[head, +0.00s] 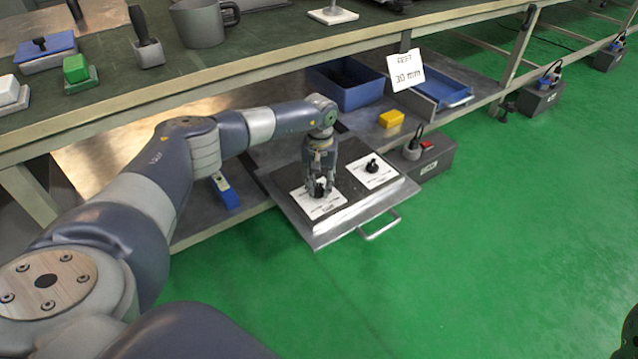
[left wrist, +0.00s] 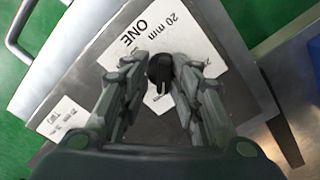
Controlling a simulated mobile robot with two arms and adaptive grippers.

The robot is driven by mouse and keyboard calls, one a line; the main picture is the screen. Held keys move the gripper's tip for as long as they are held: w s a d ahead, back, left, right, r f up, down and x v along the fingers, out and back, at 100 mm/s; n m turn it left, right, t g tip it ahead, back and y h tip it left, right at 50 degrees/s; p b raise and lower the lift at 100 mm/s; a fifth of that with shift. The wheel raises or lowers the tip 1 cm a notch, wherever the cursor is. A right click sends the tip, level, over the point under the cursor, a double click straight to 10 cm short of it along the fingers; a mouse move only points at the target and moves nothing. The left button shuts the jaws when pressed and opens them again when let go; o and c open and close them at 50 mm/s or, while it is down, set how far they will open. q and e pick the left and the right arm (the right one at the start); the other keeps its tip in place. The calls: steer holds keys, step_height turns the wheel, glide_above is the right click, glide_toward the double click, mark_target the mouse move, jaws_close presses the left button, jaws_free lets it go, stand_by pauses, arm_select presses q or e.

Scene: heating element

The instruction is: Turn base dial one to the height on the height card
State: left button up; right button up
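The height card (head: 407,72) is white, hangs at the upper shelf edge, and reads "FEET 30 mm". Base dial one is a black knob (left wrist: 160,72) on a white label (left wrist: 170,50) that reads "ONE" and "20 mm". My left gripper (head: 320,188) points down over this dial on the dark-topped base plate. In the left wrist view its two fingers (left wrist: 162,66) stand apart on either side of the knob, very close to it; whether they press on it cannot be told. A second dial (head: 372,166) sits on its own white label to the right. My right gripper is not seen.
The base's metal tray (head: 320,238) with its handle (head: 380,226) juts out from the lower shelf. A yellow block (head: 391,118), blue bins (head: 345,85) and a dark box (head: 432,158) are near it. The upper bench (head: 270,45) overhangs behind. Green floor is clear in front.

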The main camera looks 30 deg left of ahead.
mark_target(319, 187)
arm_select(q)
steer(key=shift+s+a+f, duration=0.1)
steer(key=shift+s+f, duration=0.15)
steer(key=shift+f, duration=0.1)
steer(key=shift+r, duration=0.25)
step_height(319, 187, up, 12)
steer(key=shift+w, duration=0.15)
stand_by(0.4)
